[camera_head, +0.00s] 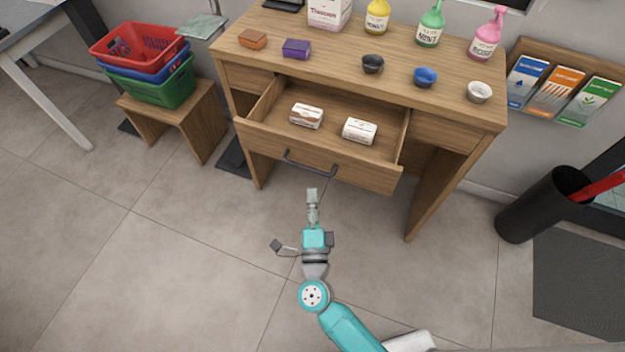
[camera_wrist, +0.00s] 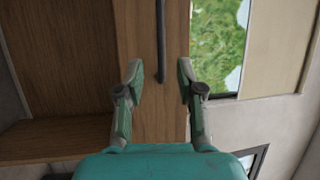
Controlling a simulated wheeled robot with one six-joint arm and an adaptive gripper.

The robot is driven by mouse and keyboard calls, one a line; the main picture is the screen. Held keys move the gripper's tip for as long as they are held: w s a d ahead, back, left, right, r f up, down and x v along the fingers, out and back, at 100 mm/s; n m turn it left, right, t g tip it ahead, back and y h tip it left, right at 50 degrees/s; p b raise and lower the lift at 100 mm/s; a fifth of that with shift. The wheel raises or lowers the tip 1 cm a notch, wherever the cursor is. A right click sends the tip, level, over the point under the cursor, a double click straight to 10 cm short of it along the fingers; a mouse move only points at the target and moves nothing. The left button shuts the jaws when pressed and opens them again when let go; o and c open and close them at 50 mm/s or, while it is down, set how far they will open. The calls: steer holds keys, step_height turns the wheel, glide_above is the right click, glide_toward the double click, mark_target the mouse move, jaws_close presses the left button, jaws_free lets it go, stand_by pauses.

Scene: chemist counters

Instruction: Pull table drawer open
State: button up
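The wooden table (camera_head: 455,105) has a drawer (camera_head: 350,167) pulled well out, its inside visible. Two small white packages, a left one (camera_head: 306,116) and a right one (camera_head: 359,131), lie in it. A dark bar handle (camera_head: 309,168) is on the drawer front; it also shows in the wrist view (camera_wrist: 161,40). My gripper (camera_head: 312,191) is just in front of the drawer front, near the handle. In the wrist view my gripper (camera_wrist: 159,70) has its fingers apart, with the handle's end between or just beyond the tips. I see no grip on it.
Bowls, bottles and small boxes stand on the tabletop. A stool (camera_head: 190,115) with stacked baskets (camera_head: 163,90) is at the left. A black bin (camera_head: 540,210) and a leaflet rack (camera_head: 600,83) are at the right. The floor before the table is clear.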

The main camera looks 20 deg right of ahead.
steer(key=shift+v, duration=1.75)
steer(key=s+d+r+n+g+y, duration=0.1)
steer(key=s+d+r+n, duration=0.1)
steer(key=s+n, duration=0.4)
steer(key=s+d+r+n+g+y, duration=0.2)
steer(key=s+n, duration=0.5)
steer(key=s, duration=0.8)
steer(key=s+d+r+n+g+y, duration=0.1)
steer(key=s+d+r+n, duration=0.3)
steer(key=s, duration=0.6)
steer(key=d+n, duration=0.1)
steer(key=n, duration=0.1)
steer(key=shift+s+n+g, duration=0.2)
steer(key=shift+n+g, duration=0.1)
steer(key=shift+n, duration=0.1)
